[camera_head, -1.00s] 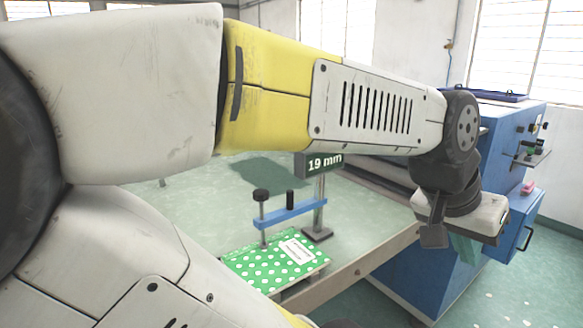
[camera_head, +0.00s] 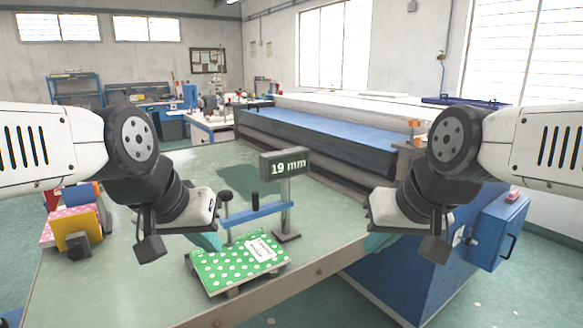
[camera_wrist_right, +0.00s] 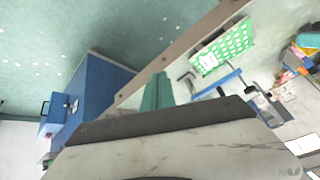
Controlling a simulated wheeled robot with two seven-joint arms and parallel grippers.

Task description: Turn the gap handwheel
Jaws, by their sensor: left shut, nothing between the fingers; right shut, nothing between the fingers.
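A small stand with a blue bar (camera_head: 258,213) is on the table in the head view. A round black knob (camera_head: 225,196) tops the post at the bar's left end, and a second black grip (camera_head: 255,200) stands mid-bar. I cannot tell for certain which is the gap handwheel. A display (camera_head: 285,163) reads 19 mm. A green polka-dot piece (camera_head: 238,265) with a white label lies below the bar. My left gripper (camera_head: 208,241) is shut and empty, left of the stand. My right gripper (camera_head: 376,242) is shut and empty, to its right; its teal fingers (camera_wrist_right: 157,93) show in the wrist view.
A long machine (camera_head: 330,130) stands behind the table, with a blue cabinet (camera_head: 498,230) at the right. The tabletop (camera_head: 120,290) is clear at front left. The table's edge passes just in front of the green piece.

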